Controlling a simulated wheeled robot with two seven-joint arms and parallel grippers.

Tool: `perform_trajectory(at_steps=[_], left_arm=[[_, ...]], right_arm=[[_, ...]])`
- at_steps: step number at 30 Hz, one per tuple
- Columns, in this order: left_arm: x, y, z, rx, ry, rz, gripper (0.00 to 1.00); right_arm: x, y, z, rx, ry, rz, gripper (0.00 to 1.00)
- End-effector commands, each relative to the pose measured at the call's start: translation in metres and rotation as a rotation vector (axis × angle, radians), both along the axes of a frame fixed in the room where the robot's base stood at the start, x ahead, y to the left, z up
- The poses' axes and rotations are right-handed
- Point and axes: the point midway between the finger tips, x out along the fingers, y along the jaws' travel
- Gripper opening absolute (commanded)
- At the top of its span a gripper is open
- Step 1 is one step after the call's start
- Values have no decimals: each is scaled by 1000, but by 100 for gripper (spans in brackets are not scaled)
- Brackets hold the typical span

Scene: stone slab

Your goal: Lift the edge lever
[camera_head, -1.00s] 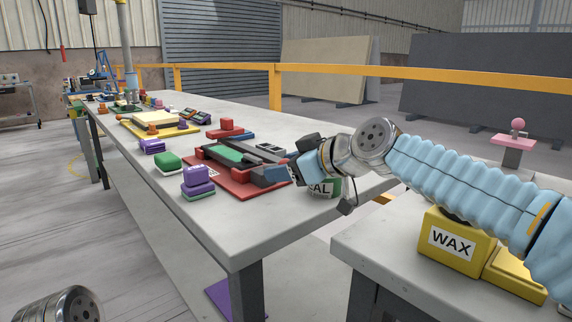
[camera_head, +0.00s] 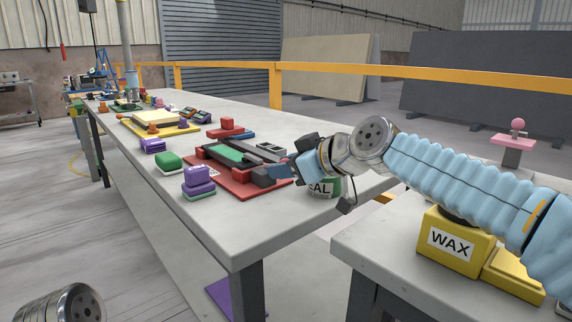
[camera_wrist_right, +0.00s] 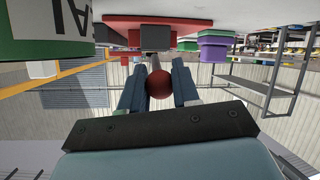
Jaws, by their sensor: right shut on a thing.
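The edge fixture has a red base plate (camera_head: 229,184) with a green slab piece (camera_head: 229,154) between dark rails, on the near part of the long table. My right gripper (camera_head: 283,170) reaches in from the right at the fixture's right end. In the right wrist view, which is upside down, its two blue fingers (camera_wrist_right: 158,80) are closed around a dark red ball knob (camera_wrist_right: 159,85). The knob sits on a dark lever bar (camera_wrist_right: 155,62) leading towards the fixture. In the head view the gripper hides the knob. My left gripper is out of view.
A green-and-white can (camera_head: 323,187) stands close under my right wrist. Purple blocks (camera_head: 198,178) and a green block (camera_head: 168,160) lie left of the fixture. A yellow wax box (camera_head: 455,242) stands on the side table. The near table corner is clear.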

Motion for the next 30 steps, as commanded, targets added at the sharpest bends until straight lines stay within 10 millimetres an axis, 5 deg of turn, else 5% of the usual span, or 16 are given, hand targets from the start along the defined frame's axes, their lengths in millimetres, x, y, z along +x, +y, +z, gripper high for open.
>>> perform_trajectory(at_steps=[12, 30], left_arm=[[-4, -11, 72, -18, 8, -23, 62], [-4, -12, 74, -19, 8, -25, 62]], right_arm=[[6, 4, 23, -135, 184, 1, 0], [19, 13, 32, -329, 454, -1, 0]])
